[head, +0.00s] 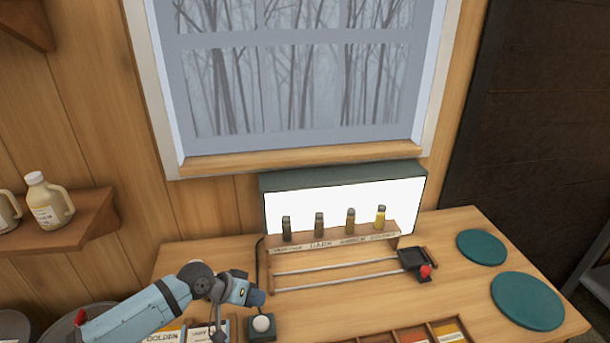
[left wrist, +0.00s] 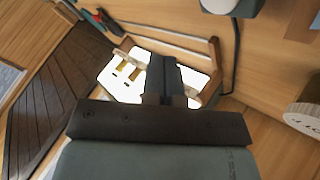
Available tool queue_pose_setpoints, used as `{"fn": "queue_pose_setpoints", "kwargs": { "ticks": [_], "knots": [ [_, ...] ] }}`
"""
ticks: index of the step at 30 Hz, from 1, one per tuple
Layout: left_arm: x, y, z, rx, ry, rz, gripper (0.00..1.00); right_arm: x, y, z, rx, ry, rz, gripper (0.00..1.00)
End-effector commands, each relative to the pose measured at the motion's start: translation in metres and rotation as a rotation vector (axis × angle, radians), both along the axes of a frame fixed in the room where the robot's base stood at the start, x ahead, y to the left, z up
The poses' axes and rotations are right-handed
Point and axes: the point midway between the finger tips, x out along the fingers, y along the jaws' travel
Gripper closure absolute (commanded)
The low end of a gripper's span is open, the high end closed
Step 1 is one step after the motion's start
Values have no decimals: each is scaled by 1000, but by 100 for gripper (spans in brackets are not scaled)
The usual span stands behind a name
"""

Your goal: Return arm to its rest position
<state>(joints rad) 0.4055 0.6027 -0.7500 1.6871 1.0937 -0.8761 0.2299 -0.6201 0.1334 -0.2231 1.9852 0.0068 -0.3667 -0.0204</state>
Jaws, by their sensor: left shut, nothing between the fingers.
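My left arm (head: 145,308) comes in from the lower left of the head view, pale blue with dark joints. Its gripper (head: 258,298) is over the front left of the wooden table (head: 380,295), just above and beside a white round knob on a dark base (head: 262,324). I cannot tell whether they touch. In the left wrist view the dark fingers (left wrist: 162,65) are shut together with nothing between them, in front of the bright light box (left wrist: 118,80). My right gripper is in neither view.
A rack with several sample bottles (head: 319,225) stands before the light box (head: 410,195). A slider with a red knob (head: 425,271) sits on rails. Teal discs (head: 527,301) lie at right. Jugs (head: 48,202) stand on the left shelf. Compartments (head: 408,336) line the front edge.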

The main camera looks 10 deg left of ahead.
Motion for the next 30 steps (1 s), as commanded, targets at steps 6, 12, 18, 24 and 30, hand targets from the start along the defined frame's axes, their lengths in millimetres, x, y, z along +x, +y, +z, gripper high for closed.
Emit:
{"fn": "queue_pose_setpoints", "kwargs": {
  "ticks": [6,12,18,24,30],
  "knots": [
    [-57,-32,-8,37,-21,-73,100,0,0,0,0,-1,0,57],
    [-137,-40,-4,154,-65,-87,100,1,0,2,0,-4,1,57],
    [-202,-3,6,317,-48,6,100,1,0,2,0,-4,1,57],
    [-247,36,15,448,6,97,100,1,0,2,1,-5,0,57],
    [-286,71,24,558,72,177,100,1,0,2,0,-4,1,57]
  ]
}}
